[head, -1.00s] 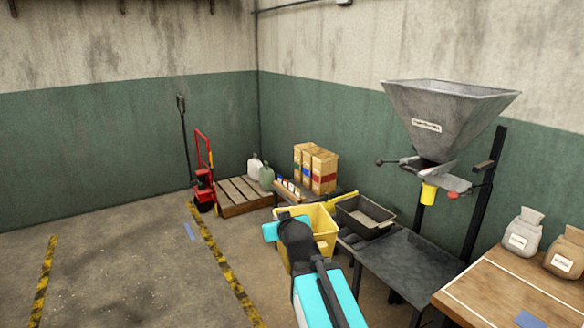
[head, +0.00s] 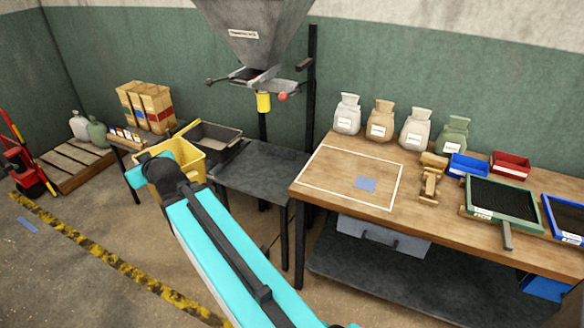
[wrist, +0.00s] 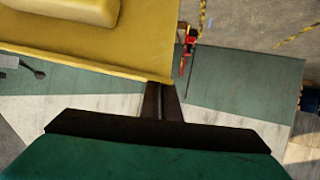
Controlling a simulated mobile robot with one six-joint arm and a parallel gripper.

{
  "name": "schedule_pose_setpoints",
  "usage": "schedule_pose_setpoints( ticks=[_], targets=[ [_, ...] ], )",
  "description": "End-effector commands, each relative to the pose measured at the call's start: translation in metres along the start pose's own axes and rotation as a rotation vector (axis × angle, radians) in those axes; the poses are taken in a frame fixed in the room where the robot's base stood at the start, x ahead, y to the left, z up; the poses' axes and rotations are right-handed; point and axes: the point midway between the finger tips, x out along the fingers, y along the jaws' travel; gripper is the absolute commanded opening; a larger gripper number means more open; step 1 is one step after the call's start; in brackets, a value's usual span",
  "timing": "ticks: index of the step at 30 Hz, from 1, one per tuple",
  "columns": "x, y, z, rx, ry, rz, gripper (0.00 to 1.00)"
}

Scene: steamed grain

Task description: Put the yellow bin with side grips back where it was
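The yellow bin (head: 190,151) is in front of my arm's end in the head view, left of the dark metal stand. Its open top faces up, and my arm hides part of its near side. In the wrist view the bin (wrist: 90,45) fills the upper left, and its rim runs to my fingers. My gripper (wrist: 162,100) is shut on the bin's rim. The fingertips are hidden in the head view. I cannot tell whether the bin touches anything below it.
A dark tray (head: 215,137) lies behind the bin. The dark metal stand (head: 262,172) is bare under the hopper (head: 252,35). A wooden workbench (head: 450,225) has a white-outlined area, bare except for a blue patch (head: 365,183). Sacks and small bins stand farther back on it.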

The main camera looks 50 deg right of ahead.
Motion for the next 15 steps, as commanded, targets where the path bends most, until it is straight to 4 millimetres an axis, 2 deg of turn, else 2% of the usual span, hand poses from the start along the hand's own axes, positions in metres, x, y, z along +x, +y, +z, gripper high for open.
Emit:
schedule_pose_setpoints(
  ticks=[1, 3, 15],
  targets=[
    [0.002, 0.017, 0.007, 0.005, -0.001, 0.011, 0.0],
    [0.002, 0.036, 0.013, 0.008, -0.002, 0.018, 0.0],
    [-0.007, 0.136, 0.052, 0.016, -0.004, 0.04, 0.0]
  ],
)
